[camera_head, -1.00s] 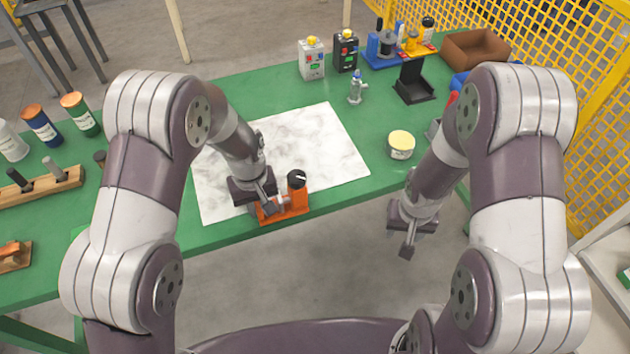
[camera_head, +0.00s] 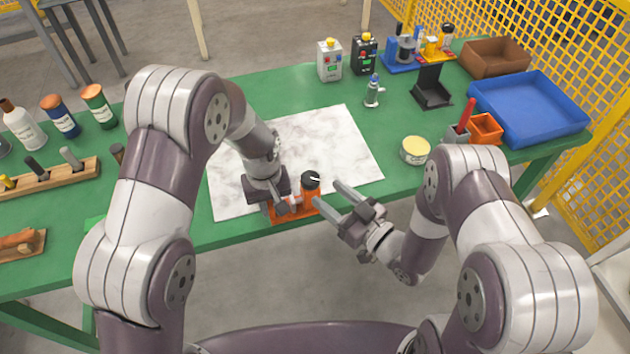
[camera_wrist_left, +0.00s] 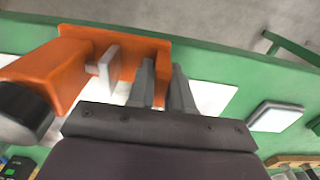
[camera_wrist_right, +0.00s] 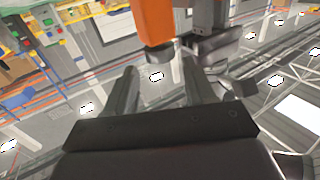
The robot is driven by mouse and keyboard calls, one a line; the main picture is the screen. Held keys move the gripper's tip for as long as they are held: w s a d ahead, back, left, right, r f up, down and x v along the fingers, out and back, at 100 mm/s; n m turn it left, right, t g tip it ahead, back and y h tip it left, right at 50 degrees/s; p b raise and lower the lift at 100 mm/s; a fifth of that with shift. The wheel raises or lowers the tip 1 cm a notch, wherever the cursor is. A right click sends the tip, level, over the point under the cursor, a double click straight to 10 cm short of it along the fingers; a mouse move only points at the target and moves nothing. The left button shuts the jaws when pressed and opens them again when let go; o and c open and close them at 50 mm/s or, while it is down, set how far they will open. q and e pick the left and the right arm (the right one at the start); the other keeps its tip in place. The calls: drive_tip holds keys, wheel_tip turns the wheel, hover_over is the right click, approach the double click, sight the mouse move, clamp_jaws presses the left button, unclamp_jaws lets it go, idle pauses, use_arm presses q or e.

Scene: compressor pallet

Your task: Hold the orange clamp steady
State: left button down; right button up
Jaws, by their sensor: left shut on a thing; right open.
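The orange clamp (camera_head: 292,213) with its black knob (camera_head: 310,180) sits at the front edge of the green table, by the white marbled sheet. My left gripper (camera_head: 278,203) is shut on the clamp; in the left wrist view its fingers (camera_wrist_left: 166,82) meet at the clamp's orange plate (camera_wrist_left: 128,52), with a grey jaw pad beside them. My right gripper (camera_head: 328,194) is open and empty, just right of the clamp, its fingers pointing at it. In the right wrist view, an orange part (camera_wrist_right: 152,20), seemingly the clamp, stands beyond the open fingers (camera_wrist_right: 162,88).
A round cream tub (camera_head: 415,150) stands right of the sheet (camera_head: 335,140). A blue tray (camera_head: 530,108), orange bin (camera_head: 486,129) and black stand (camera_head: 431,88) are further right. Bottles and a wooden peg rack (camera_head: 50,180) are at the left.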

sight(318, 184)
drive_tip(key=x, duration=0.5)
drive_tip(key=shift+w+a, duration=0.15)
drive_tip(key=shift+w, duration=0.15)
drive_tip(key=c, duration=0.8)
drive_tip(key=shift+n+g+y, duration=0.7)
drive_tip(key=shift+g+y, duration=0.2)
drive_tip(key=o, duration=0.8)
